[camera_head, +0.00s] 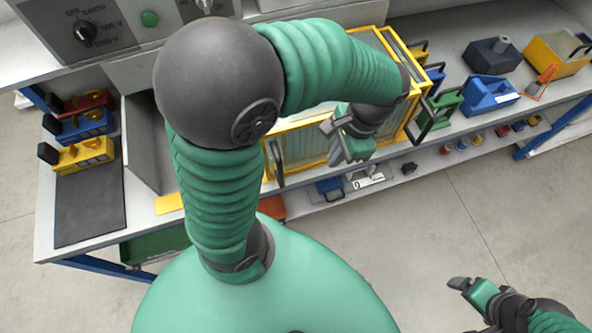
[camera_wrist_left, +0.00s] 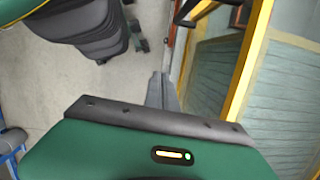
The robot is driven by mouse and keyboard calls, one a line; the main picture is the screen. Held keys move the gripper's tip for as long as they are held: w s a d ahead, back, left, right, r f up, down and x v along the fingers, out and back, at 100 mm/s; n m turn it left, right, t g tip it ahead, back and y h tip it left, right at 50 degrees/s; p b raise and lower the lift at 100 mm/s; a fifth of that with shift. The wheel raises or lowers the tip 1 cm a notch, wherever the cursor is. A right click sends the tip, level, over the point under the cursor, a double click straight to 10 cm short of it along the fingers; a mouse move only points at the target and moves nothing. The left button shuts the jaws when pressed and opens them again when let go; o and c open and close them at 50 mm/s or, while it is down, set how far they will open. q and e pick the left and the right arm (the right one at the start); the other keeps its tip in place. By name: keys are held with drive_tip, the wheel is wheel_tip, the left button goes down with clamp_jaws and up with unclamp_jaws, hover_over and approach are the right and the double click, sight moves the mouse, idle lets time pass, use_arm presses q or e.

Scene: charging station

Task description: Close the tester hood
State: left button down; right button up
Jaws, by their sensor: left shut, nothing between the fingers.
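The tester hood (camera_head: 300,147) is a yellow-framed box with clear panels on the bench. My left arm covers much of it, and I cannot tell how far open it is. A dark handle (camera_head: 278,164) shows on its front left. My left gripper (camera_head: 337,146) is shut and empty, in front of the hood's panels; contact cannot be told. In the left wrist view, the shut fingers (camera_wrist_left: 163,92) point beside the hood's yellow frame (camera_wrist_left: 248,58). My right gripper (camera_head: 470,304) is low at the right, over the floor, partly cut off by the picture's edge.
Red, blue and yellow devices (camera_head: 83,153) stand at the bench's left end. Green and blue cases (camera_head: 490,95) stand right of the hood. A control panel (camera_head: 110,25) is at the back left. A lower shelf (camera_head: 420,164) holds small items. Open floor (camera_head: 410,225) lies in front.

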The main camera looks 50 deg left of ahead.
use_arm(q)
drive_tip(key=s+a+f+m+g+b, duration=0.1)
drive_tip(key=s+a+f, duration=0.5)
drive_tip(key=s, duration=0.1)
drive_tip(key=shift+s+f+m+g+y+b, duration=0.25)
drive_tip(key=shift+m+g+y+b, duration=0.05)
drive_tip(key=shift+y+b, duration=0.1)
use_arm(e)
drive_tip(key=shift+s+a+f, duration=0.1)
drive_tip(key=shift+a+f, duration=0.05)
drive_tip(key=shift+f, duration=0.35)
drive_tip(key=shift+s+a+f, duration=0.1)
drive_tip(key=shift+a+f, duration=0.05)
drive_tip(key=shift+f, duration=0.35)
use_arm(q)
drive_tip(key=shift+w+d, duration=0.1)
drive_tip(key=shift+d, duration=0.05)
use_arm(e)
drive_tip(key=shift+w+d, duration=0.1)
drive_tip(key=shift+d, duration=0.05)
